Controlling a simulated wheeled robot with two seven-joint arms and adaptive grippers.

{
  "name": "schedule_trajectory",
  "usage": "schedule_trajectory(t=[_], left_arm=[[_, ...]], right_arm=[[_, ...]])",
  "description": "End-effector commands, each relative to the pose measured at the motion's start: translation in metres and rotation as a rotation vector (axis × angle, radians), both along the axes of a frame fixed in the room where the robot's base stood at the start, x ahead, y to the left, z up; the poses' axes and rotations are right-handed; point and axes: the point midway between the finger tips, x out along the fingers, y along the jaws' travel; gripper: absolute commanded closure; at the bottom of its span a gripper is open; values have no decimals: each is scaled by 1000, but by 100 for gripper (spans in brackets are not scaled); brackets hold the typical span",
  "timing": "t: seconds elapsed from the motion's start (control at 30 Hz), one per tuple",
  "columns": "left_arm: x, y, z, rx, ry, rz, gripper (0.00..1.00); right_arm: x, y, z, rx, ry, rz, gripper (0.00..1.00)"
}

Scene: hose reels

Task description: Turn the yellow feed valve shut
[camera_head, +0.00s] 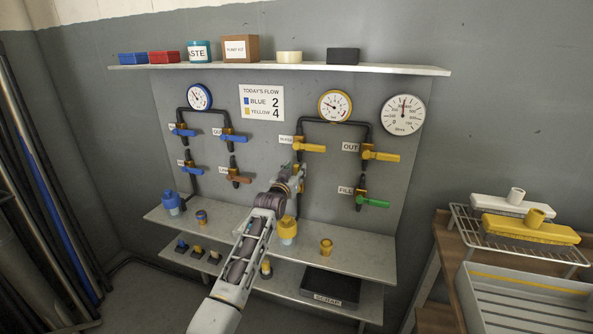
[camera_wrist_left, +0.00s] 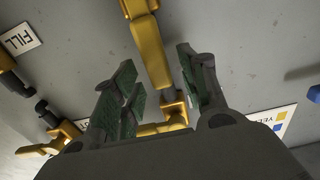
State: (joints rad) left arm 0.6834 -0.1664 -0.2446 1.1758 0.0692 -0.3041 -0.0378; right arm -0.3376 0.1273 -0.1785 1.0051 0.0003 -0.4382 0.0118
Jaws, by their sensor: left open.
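The yellow handle that seems to be the feed valve (camera_wrist_left: 152,55) runs lengthwise between my left gripper's fingers (camera_wrist_left: 155,95) in the left wrist view. The fingers are open, one on each side, with gaps to the handle; I cannot tell if either touches. In the head view my left gripper (camera_head: 297,175) is at the panel, just below the upper-left yellow handle (camera_head: 311,148), and hides most of the valve and its label. The yellow OUT handle (camera_head: 382,156) points right. My right gripper is not in view.
A green FILL handle (camera_head: 373,202) is at lower right. Blue-side valves (camera_head: 234,138) are left. A yellow-capped bottle (camera_head: 287,232) stands below my gripper on the panel's middle shelf (camera_head: 362,258). A table with a wire rack (camera_head: 545,250) is at right.

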Motion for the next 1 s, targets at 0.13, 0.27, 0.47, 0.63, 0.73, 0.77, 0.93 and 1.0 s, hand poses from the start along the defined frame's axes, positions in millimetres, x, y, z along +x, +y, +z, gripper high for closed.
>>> schedule_trajectory(t=[0.13, 0.27, 0.47, 0.63, 0.73, 0.77, 0.93, 1.0], left_arm=[[8, -3, 0, 0, 1, 0, 57], [14, -5, 0, 0, 0, 0, 57], [19, -6, 0, 0, 0, 0, 57], [21, -6, 0, 0, 0, 0, 57], [21, -6, 0, 0, 0, 0, 57], [21, -6, 0, 0, 0, 0, 57], [20, -7, 0, 0, 1, 0, 69], [20, -7, 0, 0, 1, 0, 78]], right_arm=[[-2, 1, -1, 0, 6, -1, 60], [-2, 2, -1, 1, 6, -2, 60], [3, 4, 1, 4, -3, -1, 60], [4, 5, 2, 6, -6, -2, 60], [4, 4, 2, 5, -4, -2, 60], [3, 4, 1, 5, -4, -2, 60], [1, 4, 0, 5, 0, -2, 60], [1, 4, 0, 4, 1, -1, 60]])
